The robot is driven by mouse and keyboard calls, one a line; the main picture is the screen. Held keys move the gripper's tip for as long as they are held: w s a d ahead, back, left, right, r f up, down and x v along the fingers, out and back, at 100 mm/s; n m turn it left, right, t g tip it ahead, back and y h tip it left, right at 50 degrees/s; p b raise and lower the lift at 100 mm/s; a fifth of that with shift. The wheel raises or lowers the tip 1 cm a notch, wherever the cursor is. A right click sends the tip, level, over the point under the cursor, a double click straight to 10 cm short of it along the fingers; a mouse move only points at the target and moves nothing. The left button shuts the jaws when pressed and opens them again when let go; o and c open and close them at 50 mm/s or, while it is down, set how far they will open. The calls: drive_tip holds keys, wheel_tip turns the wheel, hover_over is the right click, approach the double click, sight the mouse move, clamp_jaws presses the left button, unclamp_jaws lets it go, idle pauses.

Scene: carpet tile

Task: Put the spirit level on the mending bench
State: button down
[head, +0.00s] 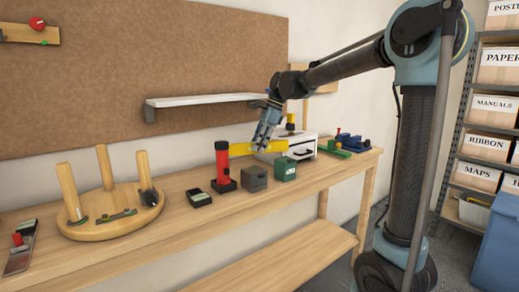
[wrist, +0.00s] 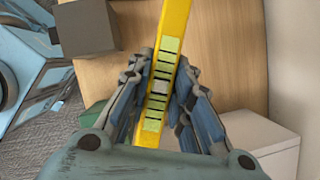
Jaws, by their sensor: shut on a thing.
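The yellow spirit level (head: 243,150) is held roughly level by my gripper (head: 263,144), above the wooden bench (head: 200,220). In the wrist view the level (wrist: 172,38) runs between my two fingers (wrist: 158,100), which are closed on its sides. Its marked middle part shows between the pads. The bench top also shows below it in the wrist view (wrist: 220,65). In the head view the level hangs behind and above a dark grey box and a green box. I cannot tell its exact height above the bench.
On the bench stand a red torch (head: 222,166), the grey box (head: 254,178), the green box (head: 284,169), a white case (head: 300,147) and a round three-legged stool (head: 110,215). A white shelf (head: 205,100) is on the wall behind. Bare bench top lies along the front.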

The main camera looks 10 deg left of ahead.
drive_tip(key=shift+f, duration=0.5)
drive_tip(key=shift+f, duration=0.6)
drive_tip(key=c, duration=1.4)
unclamp_jaws()
drive_tip(key=shift+c, duration=0.2)
drive_tip(key=shift+r, duration=0.1)
